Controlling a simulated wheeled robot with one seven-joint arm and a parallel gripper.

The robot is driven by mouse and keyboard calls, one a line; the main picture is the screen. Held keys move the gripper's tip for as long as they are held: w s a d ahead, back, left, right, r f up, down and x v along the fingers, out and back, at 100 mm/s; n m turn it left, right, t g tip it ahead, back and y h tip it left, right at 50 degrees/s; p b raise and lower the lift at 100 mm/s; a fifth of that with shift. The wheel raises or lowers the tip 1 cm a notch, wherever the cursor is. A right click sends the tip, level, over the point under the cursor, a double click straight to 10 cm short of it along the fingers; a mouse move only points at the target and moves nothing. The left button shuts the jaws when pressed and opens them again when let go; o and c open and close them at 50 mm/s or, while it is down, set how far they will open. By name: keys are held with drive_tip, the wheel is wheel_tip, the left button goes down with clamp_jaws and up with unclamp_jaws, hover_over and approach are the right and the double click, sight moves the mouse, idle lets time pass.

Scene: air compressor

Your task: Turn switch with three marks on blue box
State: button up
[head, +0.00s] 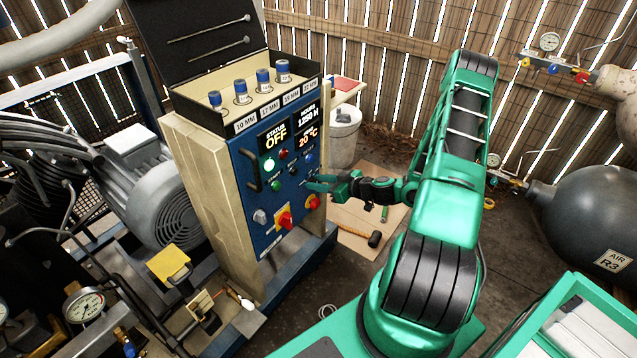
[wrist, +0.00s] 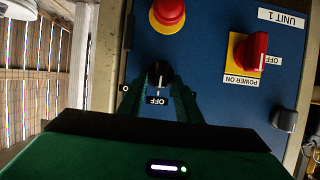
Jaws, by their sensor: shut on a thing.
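The blue box front (head: 266,222) is the panel of the control cabinet, seen in the head view. In the wrist view, where lettering is upside down, a black switch knob (wrist: 158,72) sits on the blue panel (wrist: 205,75). An "OFF" mark shows below it and an "O" mark at its left; any third mark cannot be made out. My gripper (wrist: 158,85) has its dark green fingers on both sides of the knob, closed on it. In the head view, my gripper (head: 316,184) reaches the panel's right edge and hides the knob.
A red emergency button (head: 313,202) is just below my gripper. A red power switch (head: 284,219) on yellow is lower left. A status display (head: 277,139) is above. A compressor motor (head: 150,195) stands left, a dark air tank (head: 592,215) right.

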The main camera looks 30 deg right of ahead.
drive_tip(key=shift+d, duration=0.35)
drive_tip(key=m+y, duration=0.2)
drive_tip(key=m, duration=0.1)
drive_tip(key=shift+w+d, duration=0.2)
drive_tip(key=shift+d, duration=0.15)
drive_tip(key=m, duration=0.1)
drive_tip(key=m+y, duration=0.2)
drive_tip(key=shift+d+f+m, duration=0.3)
drive_tip(key=shift+f, duration=0.05)
drive_tip(key=shift+c, duration=0.2)
drive_tip(key=shift+o, duration=0.2)
drive_tip(key=shift+y, duration=0.3)
drive_tip(key=shift+f, duration=0.1)
drive_tip(key=o, duration=0.6)
drive_tip(key=shift+o, duration=0.2)
drive_tip(key=shift+a, duration=0.1)
